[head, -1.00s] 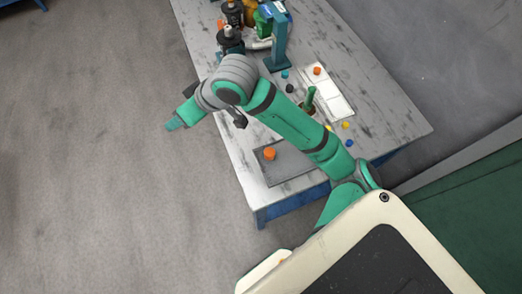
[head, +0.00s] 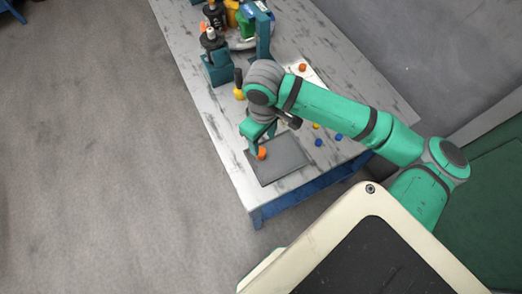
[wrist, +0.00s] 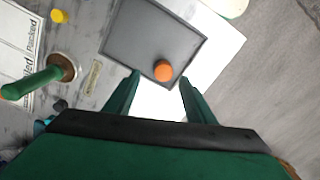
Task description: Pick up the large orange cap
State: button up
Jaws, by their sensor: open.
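A large orange cap (head: 262,154) lies on a dark grey tray (head: 283,165) near the front left end of the table. In the wrist view the cap (wrist: 163,70) sits close to the tray's rim (wrist: 190,62). My gripper (head: 262,136) is over the tray beside the cap, with its fingers pointing down. In the wrist view my gripper (wrist: 159,84) is open and empty, and the cap shows just beyond the gap between the fingertips. The fingers do not appear to touch it.
Another orange cap (head: 302,67) is on a white sheet farther back. Blue caps (head: 319,142) and a yellow cap (head: 315,126) lie right of the tray. A green-handled piece (wrist: 40,80) stands near the labelled sheet. Motor parts and teal stands (head: 216,66) fill the back.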

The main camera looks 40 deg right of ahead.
aim_at(261, 151)
jog(key=shift+a+f, duration=0.25)
jog(key=shift+f, duration=1.2)
jog(key=shift+a+f, duration=0.2)
jog(key=shift+f, duration=1.25)
jog(key=shift+c, duration=0.3)
jog(key=c, duration=1)
